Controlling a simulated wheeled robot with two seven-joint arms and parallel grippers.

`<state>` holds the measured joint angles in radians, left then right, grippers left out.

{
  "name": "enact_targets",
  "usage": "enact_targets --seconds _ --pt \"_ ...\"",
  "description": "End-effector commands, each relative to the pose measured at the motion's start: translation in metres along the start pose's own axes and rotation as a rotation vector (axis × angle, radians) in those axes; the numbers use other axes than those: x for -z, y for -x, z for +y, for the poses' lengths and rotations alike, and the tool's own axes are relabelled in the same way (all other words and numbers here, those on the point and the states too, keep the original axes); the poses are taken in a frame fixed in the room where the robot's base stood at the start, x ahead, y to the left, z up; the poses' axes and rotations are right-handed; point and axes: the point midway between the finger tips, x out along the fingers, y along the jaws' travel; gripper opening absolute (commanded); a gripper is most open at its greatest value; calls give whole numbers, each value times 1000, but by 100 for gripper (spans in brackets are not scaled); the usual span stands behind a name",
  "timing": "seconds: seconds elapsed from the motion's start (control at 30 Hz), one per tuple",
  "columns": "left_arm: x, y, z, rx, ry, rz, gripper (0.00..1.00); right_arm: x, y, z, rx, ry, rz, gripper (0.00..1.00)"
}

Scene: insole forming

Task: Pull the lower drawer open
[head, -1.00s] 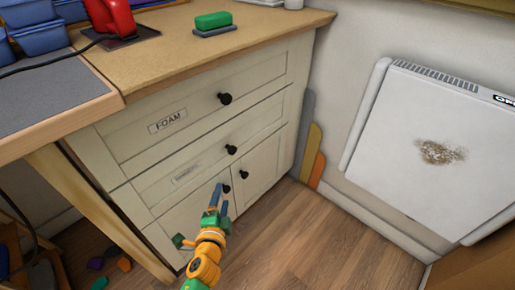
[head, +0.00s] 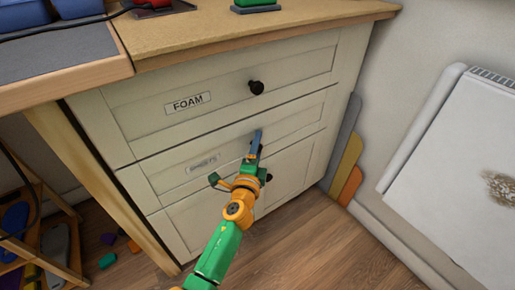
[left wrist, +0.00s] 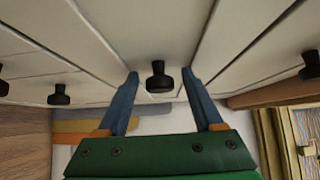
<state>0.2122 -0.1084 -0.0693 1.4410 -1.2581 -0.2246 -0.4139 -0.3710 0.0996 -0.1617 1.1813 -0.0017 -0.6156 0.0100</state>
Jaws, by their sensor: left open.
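The lower drawer (head: 300,122) is the cream front under the drawer labelled FOAM, and it looks shut. Its own label (head: 203,163) is too blurred to read. My left gripper (head: 256,142) is in front of this drawer in the head view and hides its knob. In the left wrist view, the lower drawer's dark knob (left wrist: 158,77) shows between the two blue fingertips of the open left gripper (left wrist: 160,85). There is a gap on both sides of the knob, and the fingers are not closed on it. My right gripper is not in view.
The FOAM drawer's knob (head: 256,87) is above, and a cupboard door knob (head: 267,177) is just below my gripper. Coloured boards (head: 345,160) lean at the cabinet's right side. A white wall panel (head: 455,170) stands further right.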

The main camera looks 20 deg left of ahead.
Motion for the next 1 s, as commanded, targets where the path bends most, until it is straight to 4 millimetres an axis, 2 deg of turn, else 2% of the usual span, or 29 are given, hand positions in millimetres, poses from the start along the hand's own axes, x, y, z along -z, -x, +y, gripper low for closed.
enact_targets --seconds 0.07,0.3,1.0 --pt "0 0 0 0 0 0 65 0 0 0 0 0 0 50" --pt "0 0 0 0 0 0 1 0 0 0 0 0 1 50" --pt "0 0 0 -1 1 1 0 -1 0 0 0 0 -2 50"
